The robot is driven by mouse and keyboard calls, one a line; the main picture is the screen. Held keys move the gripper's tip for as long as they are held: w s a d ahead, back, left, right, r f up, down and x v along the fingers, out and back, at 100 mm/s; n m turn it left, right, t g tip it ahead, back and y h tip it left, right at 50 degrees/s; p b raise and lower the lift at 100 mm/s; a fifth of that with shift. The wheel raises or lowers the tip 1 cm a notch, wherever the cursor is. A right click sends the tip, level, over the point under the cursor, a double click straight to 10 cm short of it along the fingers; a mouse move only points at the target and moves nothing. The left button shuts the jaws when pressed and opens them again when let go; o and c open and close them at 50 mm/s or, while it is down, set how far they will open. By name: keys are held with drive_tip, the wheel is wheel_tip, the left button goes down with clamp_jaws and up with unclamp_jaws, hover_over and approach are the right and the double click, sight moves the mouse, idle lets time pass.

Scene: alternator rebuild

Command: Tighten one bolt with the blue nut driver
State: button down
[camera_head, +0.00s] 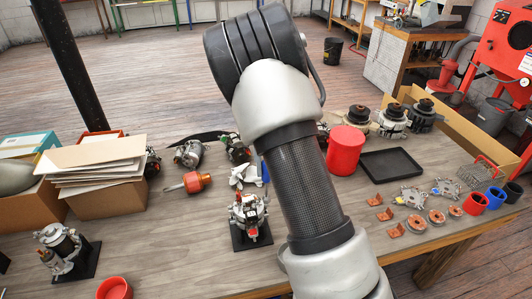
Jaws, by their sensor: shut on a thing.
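My gripper (246,176) shows as a small pale shape just left of my forearm, which hides part of it. It is shut on the blue nut driver, of which only a short blue strip (265,172) shows at the arm's edge. Directly below it in the picture, an alternator (248,211) stands on a black stand (240,240) on the workbench. Its bolts are too small to tell apart, and I cannot tell whether the driver's tip touches one.
A second alternator on a black stand (85,268) is at the front left. Cardboard boxes (105,203) stand at the left. A red cylinder (345,150), a black tray (391,163) and several loose parts lie at the right. The wooden bench (185,240) is clear left of centre.

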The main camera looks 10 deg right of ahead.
drive_tip(key=shift+a+r+m+p, duration=0.1)
drive_tip(key=shift+r+m+p, duration=0.25)
drive_tip(key=shift+p, duration=0.2)
drive_tip(key=shift+f+m+y, duration=0.3)
drive_tip(key=shift+f+m, duration=0.05)
drive_tip(key=shift+f, duration=0.05)
drive_tip(key=shift+r, duration=0.1)
